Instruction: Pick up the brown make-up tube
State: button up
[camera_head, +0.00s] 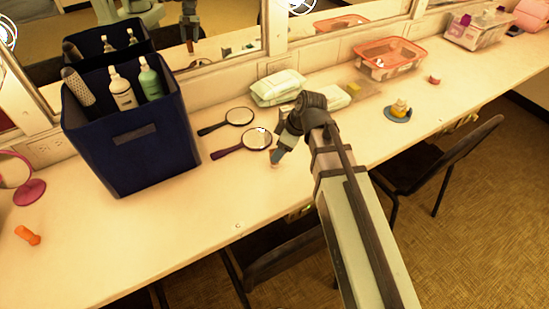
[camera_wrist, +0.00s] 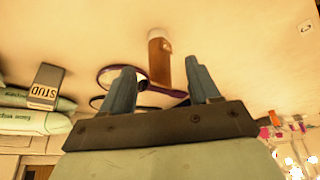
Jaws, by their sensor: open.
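The brown make-up tube (camera_wrist: 159,62) has a pale cap end and lies or stands on the counter; which one I cannot tell. In the wrist view it shows between and beyond my two blue-grey fingertips (camera_wrist: 161,68). The fingers are apart, with a gap on each side of the tube in that picture. In the head view my gripper (camera_head: 280,154) points down at the counter, just right of the hand mirrors. A small brownish bit of the tube (camera_head: 274,164) shows at the fingertips; the rest is hidden.
Two hand mirrors (camera_head: 256,139) lie left of my gripper. A navy bin (camera_head: 130,145) with bottles stands further left. Wipes packs (camera_head: 277,88) lie behind, with a small box (camera_wrist: 43,88) near them.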

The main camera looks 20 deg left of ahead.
jog(key=shift+x, duration=2.65)
jog(key=shift+d, duration=0.1)
grip_shut()
